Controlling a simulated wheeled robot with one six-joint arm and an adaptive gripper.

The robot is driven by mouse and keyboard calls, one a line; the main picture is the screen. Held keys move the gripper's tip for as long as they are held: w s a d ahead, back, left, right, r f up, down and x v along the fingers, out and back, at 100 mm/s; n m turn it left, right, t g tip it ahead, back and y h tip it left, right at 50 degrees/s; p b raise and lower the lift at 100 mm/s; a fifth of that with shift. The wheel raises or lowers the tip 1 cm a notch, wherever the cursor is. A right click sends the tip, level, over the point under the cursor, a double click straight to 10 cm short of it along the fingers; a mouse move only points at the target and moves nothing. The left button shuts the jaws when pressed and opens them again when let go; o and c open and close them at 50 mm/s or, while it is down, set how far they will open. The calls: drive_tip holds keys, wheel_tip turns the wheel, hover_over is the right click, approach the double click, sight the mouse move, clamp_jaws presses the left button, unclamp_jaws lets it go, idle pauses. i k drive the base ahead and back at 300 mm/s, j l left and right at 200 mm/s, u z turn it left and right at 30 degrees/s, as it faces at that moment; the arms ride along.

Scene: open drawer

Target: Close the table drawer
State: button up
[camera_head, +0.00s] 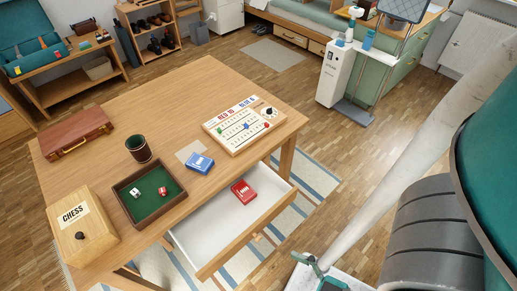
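The table drawer (215,234) is pulled far out of the wooden table (214,108), on its lower right side. Its white inside is bare except for a red card box (244,191). The drawer's wooden front panel faces the lower right, with a small handle (263,236) on it. My arm runs down from the upper right to a small teal and grey end, probably my gripper (309,263), to the lower right of the drawer front and seemingly apart from it. Its fingers are too small to make out.
On the table are a chess box (82,228), a dice tray (127,203), a dark cup (138,148), a brown case (74,135), a blue card box (200,163) and a game board (241,129). A striped rug (318,176) lies below. Wooden floor is free to the right.

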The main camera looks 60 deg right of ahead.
sight(212, 234)
drive_tip(key=k+l+u, duration=0.15)
drive_tip(key=l, duration=0.3)
drive_tip(key=k+l+u, duration=0.15)
drive_tip(key=k+l, duration=0.2)
drive_tip(key=k+l+u, duration=0.15)
drive_tip(key=l, duration=0.3)
drive_tip(key=k+l+u, duration=0.15)
drive_tip(key=u, duration=0.25)
drive_tip(key=k+l+u, duration=0.1)
drive_tip(key=k+u, duration=0.25)
drive_tip(key=i+l, duration=0.05)
drive_tip(key=i, duration=0.05)
